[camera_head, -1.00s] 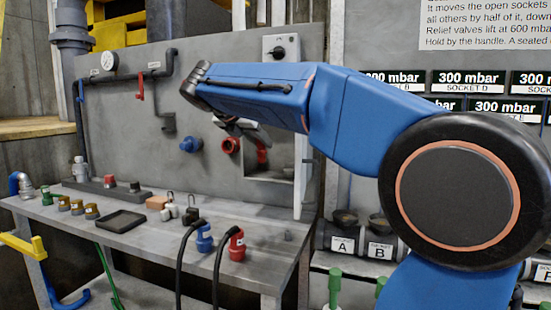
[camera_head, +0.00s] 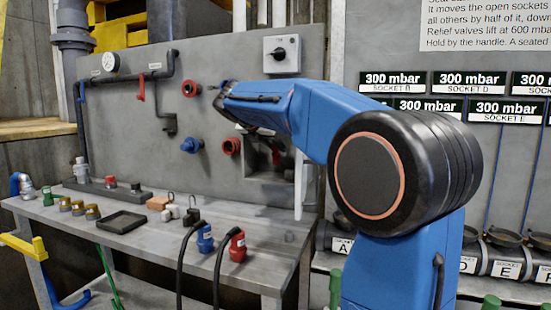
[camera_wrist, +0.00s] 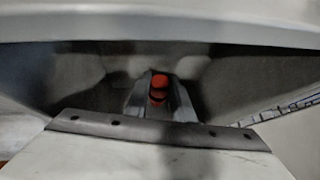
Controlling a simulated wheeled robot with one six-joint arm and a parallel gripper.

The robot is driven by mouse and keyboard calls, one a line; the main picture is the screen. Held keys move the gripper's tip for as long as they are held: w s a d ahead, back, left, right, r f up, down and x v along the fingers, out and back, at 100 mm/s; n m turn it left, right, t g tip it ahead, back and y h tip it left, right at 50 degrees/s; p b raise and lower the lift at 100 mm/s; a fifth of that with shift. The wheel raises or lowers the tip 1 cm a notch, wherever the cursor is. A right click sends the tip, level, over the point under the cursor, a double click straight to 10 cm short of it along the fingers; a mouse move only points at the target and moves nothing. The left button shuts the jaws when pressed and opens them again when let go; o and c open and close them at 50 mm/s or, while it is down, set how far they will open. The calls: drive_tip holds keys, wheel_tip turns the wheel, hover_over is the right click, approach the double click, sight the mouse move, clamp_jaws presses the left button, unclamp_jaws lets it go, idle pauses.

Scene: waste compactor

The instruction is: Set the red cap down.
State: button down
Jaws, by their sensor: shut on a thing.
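My gripper (camera_wrist: 160,99) shows in the wrist view with its two grey fingers closed on the red cap (camera_wrist: 158,82). The fingers hide parts of the cap's sides. In the head view, my gripper reaches down and right to the wall recess (camera_head: 264,181), a grey box-like opening. There the cap is only a small dark red patch (camera_head: 276,156) at the recess. Grey surfaces surround the cap in the wrist view. I cannot tell whether it touches the recess floor.
Left of the recess, a red fitting (camera_head: 231,146), a blue fitting (camera_head: 191,145) and an upper red fitting (camera_head: 190,89) stick out from the wall. The bench (camera_head: 160,240) below carries a black tray (camera_head: 121,222), a blue plug (camera_head: 205,238) and a red plug (camera_head: 237,246).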

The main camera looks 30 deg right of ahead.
sight(273, 154)
drive_tip(key=shift+w+d+f, duration=0.1)
drive_tip(key=shift+d+f, duration=0.05)
drive_tip(key=shift+f, duration=1.9)
drive_tip(key=shift+f, duration=0.15)
drive_tip(key=c, duration=1.5)
unclamp_jaws()
drive_tip(key=shift+r, duration=0.2)
drive_tip(key=v, duration=1.2)
